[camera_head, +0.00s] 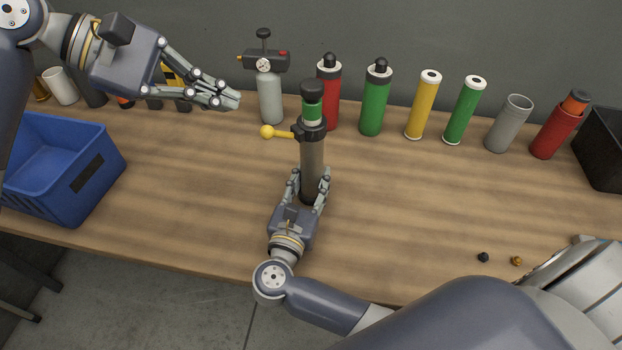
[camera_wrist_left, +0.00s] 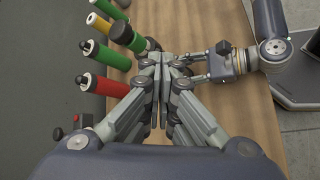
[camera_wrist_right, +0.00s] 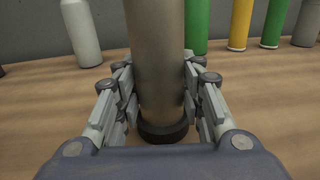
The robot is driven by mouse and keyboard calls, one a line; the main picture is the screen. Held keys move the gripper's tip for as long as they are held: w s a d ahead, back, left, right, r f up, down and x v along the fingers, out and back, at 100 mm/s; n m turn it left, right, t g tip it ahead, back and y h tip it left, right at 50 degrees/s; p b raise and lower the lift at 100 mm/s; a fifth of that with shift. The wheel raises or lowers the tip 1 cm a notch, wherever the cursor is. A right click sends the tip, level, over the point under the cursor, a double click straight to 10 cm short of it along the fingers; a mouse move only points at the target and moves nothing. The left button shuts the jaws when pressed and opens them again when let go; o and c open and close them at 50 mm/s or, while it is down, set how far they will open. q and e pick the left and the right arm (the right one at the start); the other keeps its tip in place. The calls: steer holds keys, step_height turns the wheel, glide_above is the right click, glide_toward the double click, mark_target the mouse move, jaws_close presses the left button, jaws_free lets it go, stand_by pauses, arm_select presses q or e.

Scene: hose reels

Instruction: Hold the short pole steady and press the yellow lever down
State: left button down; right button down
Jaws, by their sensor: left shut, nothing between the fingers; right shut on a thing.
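The short pole (camera_head: 312,150) stands upright on the wooden table, grey with a green band and a black knob on top. The yellow lever (camera_head: 268,132) sticks out level to the left from the black collar near its top, ending in a ball. My right gripper (camera_head: 311,183) is shut around the pole's lower part. In the right wrist view the pole (camera_wrist_right: 157,70) stands between the fingers, above its dark base ring. My left gripper (camera_head: 238,101) is shut and empty, above the table to the upper left of the lever. The lever is not visible in the left wrist view.
A grey cylinder with a gauge (camera_head: 270,95), red, green and yellow cylinders (camera_head: 422,105) and a grey tube (camera_head: 508,123) line the back. A blue crate (camera_head: 75,165) stands at left, a black bin (camera_head: 602,150) at right. Two small parts (camera_head: 483,257) lie front right.

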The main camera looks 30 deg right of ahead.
arm_select(q)
steer(key=s+d+r+m+t+y, duration=0.1)
steer(key=d+r+m+t+y, duration=0.15)
steer(key=d+m+y, duration=0.2)
glide_above(262, 130)
steer(key=shift+d+f+t, duration=0.15)
steer(key=shift+f+t, duration=0.1)
steer(key=shift+f, duration=0.6)
steer(key=shift+d+f+t, duration=0.1)
steer(key=shift+f+t, duration=0.1)
steer(key=shift+f, duration=0.6)
stand_by(0.4)
steer(key=shift+f, duration=3.7)
steer(key=shift+r, duration=4.75)
steer(key=shift+a, duration=0.1)
